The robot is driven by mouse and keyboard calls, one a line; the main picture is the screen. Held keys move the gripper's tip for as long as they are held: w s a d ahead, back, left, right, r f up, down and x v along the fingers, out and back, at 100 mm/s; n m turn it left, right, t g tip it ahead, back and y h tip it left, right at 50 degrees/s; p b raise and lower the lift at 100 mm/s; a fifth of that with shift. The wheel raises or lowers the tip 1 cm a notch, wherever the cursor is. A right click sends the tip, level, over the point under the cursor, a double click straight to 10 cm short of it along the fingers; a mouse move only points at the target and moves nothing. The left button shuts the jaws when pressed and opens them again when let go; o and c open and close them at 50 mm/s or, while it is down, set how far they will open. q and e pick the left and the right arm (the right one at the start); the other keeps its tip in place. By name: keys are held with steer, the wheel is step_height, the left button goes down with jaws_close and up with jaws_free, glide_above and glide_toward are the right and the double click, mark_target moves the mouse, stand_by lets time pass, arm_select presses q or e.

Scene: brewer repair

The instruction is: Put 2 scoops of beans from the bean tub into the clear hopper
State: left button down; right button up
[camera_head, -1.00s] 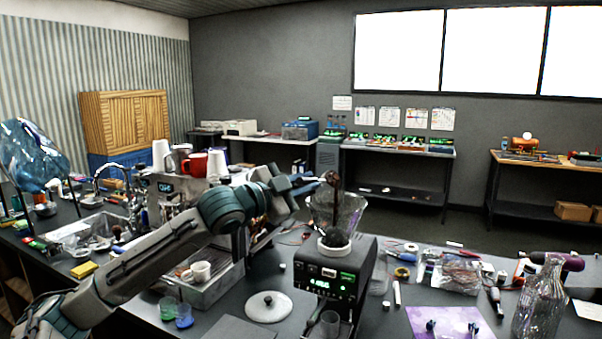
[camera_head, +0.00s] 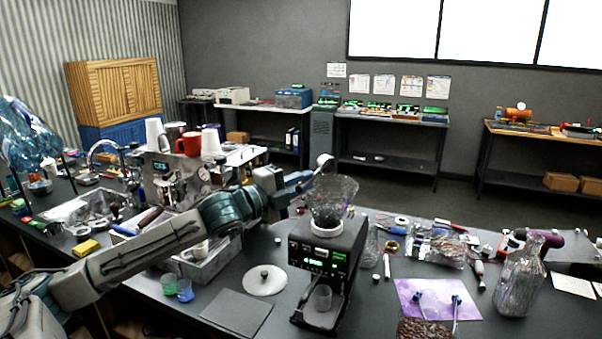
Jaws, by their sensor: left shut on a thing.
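The scoop's pale, rounded head is over the rim of the clear hopper (camera_head: 335,192). The hopper sits upright on the black grinder (camera_head: 327,247), which has a green lit display. Dark matter shows low in the hopper; its amount is hard to tell. The bean tub (camera_head: 425,330), full of brown beans, is cut off by the bottom edge. My right gripper is not in view.
A round white lid (camera_head: 265,280) and a dark flat mat (camera_head: 236,312) lie left of the grinder. A purple sheet (camera_head: 438,298) lies to the right, with a glass jug (camera_head: 519,275) beyond it. An espresso machine (camera_head: 178,178) stands behind my left arm.

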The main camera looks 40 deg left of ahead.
arm_select(q)
steer(key=shift+d+f+m+p, duration=0.1)
steer(key=shift+f+m+p, duration=0.05)
steer(key=shift+m+p, duration=0.85)
steer(key=shift+f+m+h, duration=0.15)
steer(key=shift+m+h, duration=0.15)
steer(key=shift+m, duration=0.1)
steer(key=shift+d+f+m, duration=0.1)
steer(key=shift+f+m, duration=0.2)
steer(key=shift+m, duration=0.2)
steer(key=m, duration=0.1)
steer(key=f+m+b, duration=0.1)
steer(key=m, duration=0.1)
steer(key=shift+s+d+m+g, duration=0.1)
steer(key=shift+d+m+g, duration=0.1)
steer(key=shift+m+g, duration=0.1)
steer(key=shift+r, duration=0.1)
